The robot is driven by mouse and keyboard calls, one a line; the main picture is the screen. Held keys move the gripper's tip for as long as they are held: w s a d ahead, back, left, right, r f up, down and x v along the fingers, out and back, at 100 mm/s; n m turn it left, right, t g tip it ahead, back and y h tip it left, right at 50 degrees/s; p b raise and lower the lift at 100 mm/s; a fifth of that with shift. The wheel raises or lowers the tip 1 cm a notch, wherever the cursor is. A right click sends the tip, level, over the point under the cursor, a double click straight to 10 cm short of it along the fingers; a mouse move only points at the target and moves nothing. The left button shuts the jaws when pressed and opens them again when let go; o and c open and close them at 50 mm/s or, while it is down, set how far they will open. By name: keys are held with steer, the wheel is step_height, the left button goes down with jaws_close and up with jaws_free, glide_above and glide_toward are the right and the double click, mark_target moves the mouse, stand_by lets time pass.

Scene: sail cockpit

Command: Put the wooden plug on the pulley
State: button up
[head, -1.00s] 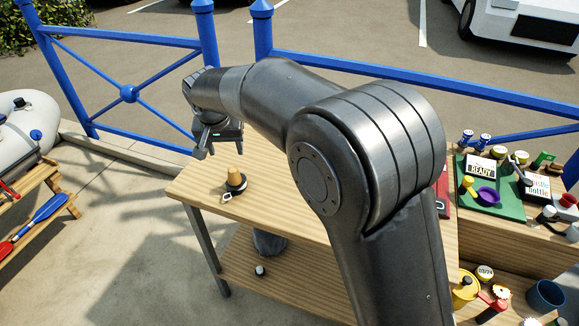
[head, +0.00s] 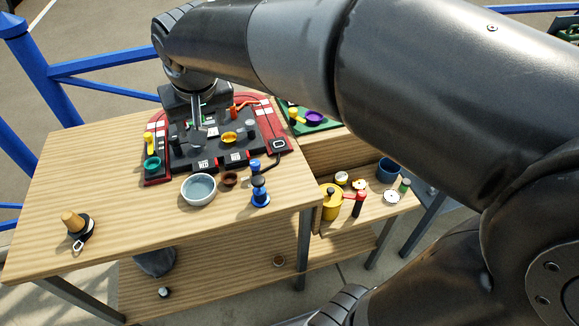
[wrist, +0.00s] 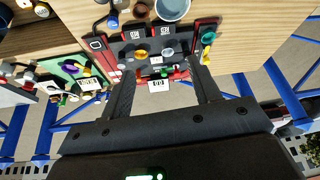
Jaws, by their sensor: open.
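The tan, tapered wooden plug (head: 71,219) stands at the left of the table in the head view. It appears to rest on top of a dark round pulley (head: 87,230), whose metal eye points toward the front. My gripper (head: 199,133) is over the black and red tray, well to the right of and behind the plug. In the wrist view my gripper (wrist: 162,72) has its two fingers apart with nothing between them. Neither plug nor pulley shows in the wrist view. My wrist hides part of the tray in the head view.
The tray (head: 272,150) holds several small items. In front of it are a grey-white bowl (head: 198,190), a small brown bowl (head: 229,179) and a blue item (head: 260,190). A lower shelf at right holds a yellow container (head: 331,203). The table left of the bowl is mostly clear.

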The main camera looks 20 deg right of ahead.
steer(key=s+d+f+m+t+h, duration=0.1)
steer(key=s+d+f, duration=0.3)
steer(key=s+d, duration=1.1)
steer(key=shift+d+m, duration=0.2)
steer(key=shift+m, duration=0.3)
